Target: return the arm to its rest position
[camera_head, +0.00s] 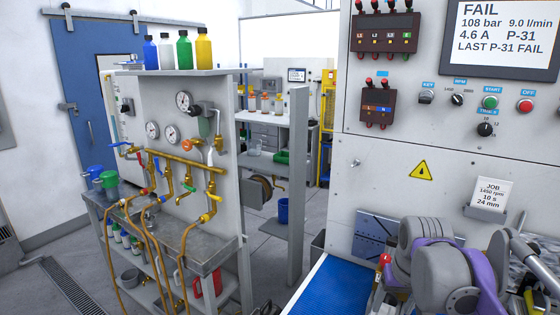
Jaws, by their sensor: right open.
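My right arm (447,272) shows at the lower right as thick grey joints with purple links. It is folded in front of the grey test panel (375,180), over the right side of the blue mat (335,288). My right gripper is open; its fingers are hard to make out among the arm links, and I see nothing held in it. My left arm and left gripper are not in view.
The panel carries a screen (505,35) reading FAIL, buttons and a job card (490,193). A hose-and-gauge bench (185,235) stands at left, near a grey post (297,185). A red-topped item (384,260) is close beside my arm. Floor shows between bench and panel.

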